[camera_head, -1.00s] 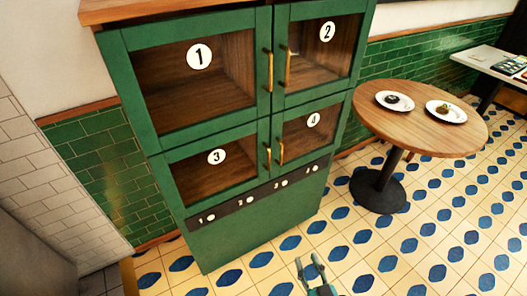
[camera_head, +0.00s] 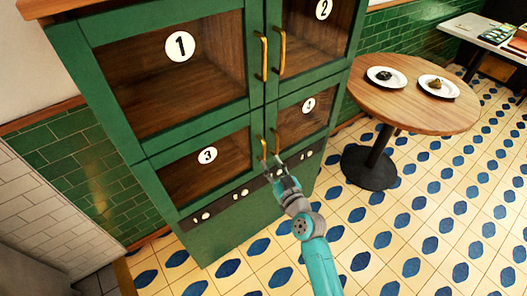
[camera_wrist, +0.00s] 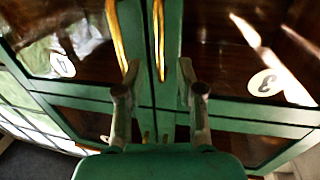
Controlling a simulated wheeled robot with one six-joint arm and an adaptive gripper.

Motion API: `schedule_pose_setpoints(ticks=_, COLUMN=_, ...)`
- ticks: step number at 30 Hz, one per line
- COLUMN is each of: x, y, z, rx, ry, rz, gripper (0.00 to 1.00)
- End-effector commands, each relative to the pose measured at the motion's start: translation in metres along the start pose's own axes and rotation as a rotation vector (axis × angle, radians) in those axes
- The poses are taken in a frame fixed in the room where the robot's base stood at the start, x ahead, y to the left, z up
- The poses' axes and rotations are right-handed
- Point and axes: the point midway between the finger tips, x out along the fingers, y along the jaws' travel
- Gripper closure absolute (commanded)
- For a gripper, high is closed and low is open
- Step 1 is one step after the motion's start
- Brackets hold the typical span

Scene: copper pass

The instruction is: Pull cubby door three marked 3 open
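Cubby door three, marked 3 (camera_head: 208,154), is the lower left door of the green cabinet and looks closed. My gripper (camera_head: 282,166) is open in front of the lower handles.
Door four (camera_head: 304,113) is right beside door three, with doors one (camera_head: 180,47) and two (camera_head: 323,9) above. A dark strip (camera_head: 225,200) with pale knobs runs below. A round wooden table (camera_head: 415,105) with two plates stands at right. Tiled floor is open in front.

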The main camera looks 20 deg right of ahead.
Motion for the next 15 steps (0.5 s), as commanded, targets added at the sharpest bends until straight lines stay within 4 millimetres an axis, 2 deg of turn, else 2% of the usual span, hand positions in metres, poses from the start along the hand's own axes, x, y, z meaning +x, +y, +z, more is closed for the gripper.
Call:
schedule_pose_setpoints(ticks=6, x=0.037, y=0.000, z=-0.001, rx=0.000, ry=0.001, rz=-0.001, gripper=0.63)
schedule_pose_setpoints(ticks=15, x=0.060, y=0.000, z=0.000, rx=0.001, ry=0.000, rz=0.000, gripper=0.63)
